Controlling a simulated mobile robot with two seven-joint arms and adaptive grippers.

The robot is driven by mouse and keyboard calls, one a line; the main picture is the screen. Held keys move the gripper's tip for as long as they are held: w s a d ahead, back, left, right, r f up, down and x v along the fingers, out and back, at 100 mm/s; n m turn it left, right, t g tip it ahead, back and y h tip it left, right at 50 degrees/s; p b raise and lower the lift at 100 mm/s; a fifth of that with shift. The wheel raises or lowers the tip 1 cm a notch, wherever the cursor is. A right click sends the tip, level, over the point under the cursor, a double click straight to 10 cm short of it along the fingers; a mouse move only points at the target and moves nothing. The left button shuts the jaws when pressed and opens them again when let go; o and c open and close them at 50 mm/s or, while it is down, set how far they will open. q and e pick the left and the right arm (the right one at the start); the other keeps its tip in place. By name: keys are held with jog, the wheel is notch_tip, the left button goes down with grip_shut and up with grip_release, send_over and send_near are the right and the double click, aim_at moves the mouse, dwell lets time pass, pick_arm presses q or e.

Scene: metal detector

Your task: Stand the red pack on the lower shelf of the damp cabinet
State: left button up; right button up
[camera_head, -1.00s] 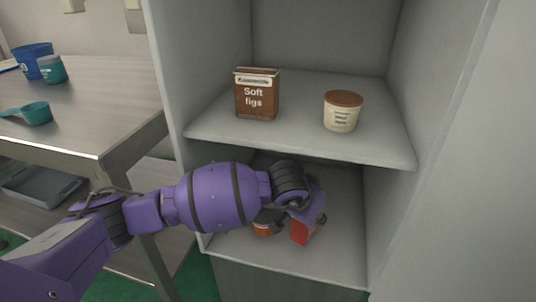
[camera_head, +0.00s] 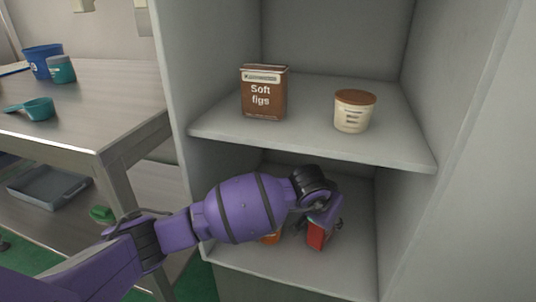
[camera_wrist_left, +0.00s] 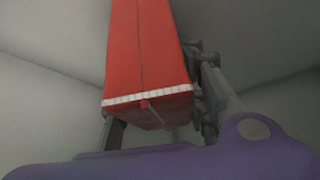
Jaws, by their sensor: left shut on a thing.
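The red pack (camera_head: 317,236) is inside the lower compartment of the cabinet, just above or on the lower shelf (camera_head: 285,268). I cannot tell whether its base touches the shelf. My left gripper (camera_head: 326,222) is shut on the pack, with its fingers on either side. In the left wrist view the red pack (camera_wrist_left: 148,50) fills the space between the fingers, with a white serrated band along its near end. My purple forearm hides much of the lower compartment. My right gripper is not in view.
An orange item (camera_head: 272,237) stands left of the pack, mostly hidden by my arm. The upper shelf (camera_head: 300,142) holds a Soft figs box (camera_head: 264,92) and a tub (camera_head: 354,112). A steel table (camera_head: 105,85) stands at left. Shelf room shows right of the pack.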

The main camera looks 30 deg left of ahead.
pick_arm(q)
jog(key=o, duration=1.3)
jog(key=shift+w+d+r, duration=0.1)
jog(key=shift+o, duration=0.4)
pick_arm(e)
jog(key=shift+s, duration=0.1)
pick_arm(q)
jog(key=shift+r, duration=0.3)
jog(key=p+v, duration=0.2)
jog(key=v, duration=0.2)
jog(key=shift+r, duration=0.45)
jog(key=s+a+p, duration=0.1)
jog(key=s+p, duration=0.2)
jog(key=s, duration=0.9)
jog(key=shift+s+a+f, duration=0.2)
jog(key=shift+s+f, duration=0.1)
jog(key=shift+s, duration=0.05)
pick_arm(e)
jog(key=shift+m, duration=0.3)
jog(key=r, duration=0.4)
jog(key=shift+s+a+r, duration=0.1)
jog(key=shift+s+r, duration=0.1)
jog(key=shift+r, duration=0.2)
